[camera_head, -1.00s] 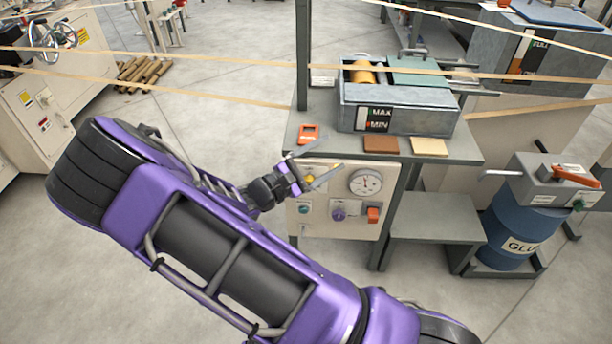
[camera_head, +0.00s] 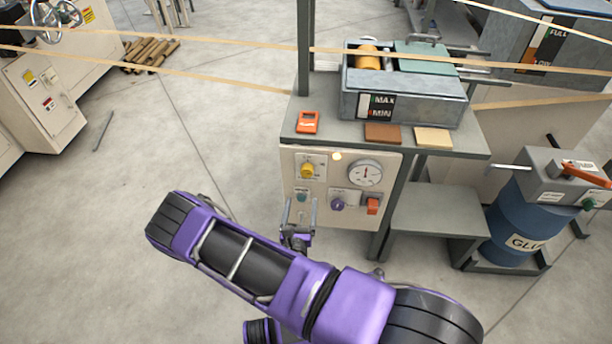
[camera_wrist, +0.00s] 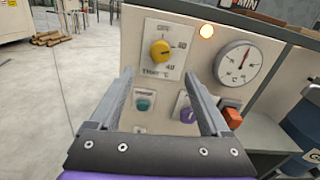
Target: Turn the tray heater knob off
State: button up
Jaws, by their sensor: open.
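A yellow knob (camera_head: 307,171) sits on a white plate at the upper left of the cream control panel (camera_head: 356,216). I cannot tell exactly where the knob points. My gripper (camera_head: 300,203) is open and empty, in front of the panel and below the knob. In the wrist view my gripper (camera_wrist: 158,73) has its fingers spread, with the knob seen beyond and between the tips, apart from them.
Beside the knob are a lit amber lamp (camera_wrist: 207,31) and a round gauge (camera_wrist: 237,64). Below are a teal button (camera_wrist: 144,103), a purple knob (camera_wrist: 187,114) and an orange-red switch (camera_wrist: 232,117). A glue drum (camera_head: 522,222) stands right.

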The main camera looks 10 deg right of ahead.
aim_at(306, 173)
jog(key=b+x, duration=0.1)
jog(key=x, duration=1.1)
jog(key=shift+c, duration=0.2)
grip_shut()
